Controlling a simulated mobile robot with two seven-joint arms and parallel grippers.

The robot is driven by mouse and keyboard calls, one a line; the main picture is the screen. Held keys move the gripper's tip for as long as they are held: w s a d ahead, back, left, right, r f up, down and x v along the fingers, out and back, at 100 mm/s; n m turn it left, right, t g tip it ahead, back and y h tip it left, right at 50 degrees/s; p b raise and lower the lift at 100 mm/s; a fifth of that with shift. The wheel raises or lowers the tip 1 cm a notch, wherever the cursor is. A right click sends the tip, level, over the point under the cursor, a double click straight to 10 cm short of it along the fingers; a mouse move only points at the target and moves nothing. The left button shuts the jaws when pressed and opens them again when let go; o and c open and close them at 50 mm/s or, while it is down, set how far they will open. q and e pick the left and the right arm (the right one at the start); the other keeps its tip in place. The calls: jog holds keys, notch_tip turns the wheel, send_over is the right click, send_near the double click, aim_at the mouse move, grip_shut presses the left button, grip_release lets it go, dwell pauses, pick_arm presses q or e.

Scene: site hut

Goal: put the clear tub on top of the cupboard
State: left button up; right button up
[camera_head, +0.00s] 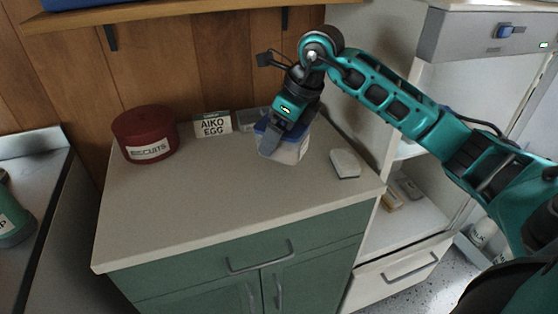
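The clear tub (291,152) has a blue lid and pale contents, and appears to stand on the cupboard top (220,200), towards its back right. The cupboard has a pale top and green doors. My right gripper (271,144) comes down over the tub from above, with a grey finger in front of its left side. The arm and finger hide part of the lid; whether the fingers grip the tub is unclear. My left gripper is not in view.
A red biscuit tin (146,134), an egg box (212,124) and a white block (345,163) stand on the cupboard top. A wooden shelf (140,13) hangs above. An open white fridge (405,225) is at right. The cupboard top's front middle is clear.

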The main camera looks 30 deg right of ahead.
notch_tip(320, 180, down, 7)
dwell(0.4)
jog(key=shift+f+b, duration=0.15)
jog(key=shift+b, duration=0.15)
jog(key=o, duration=1)
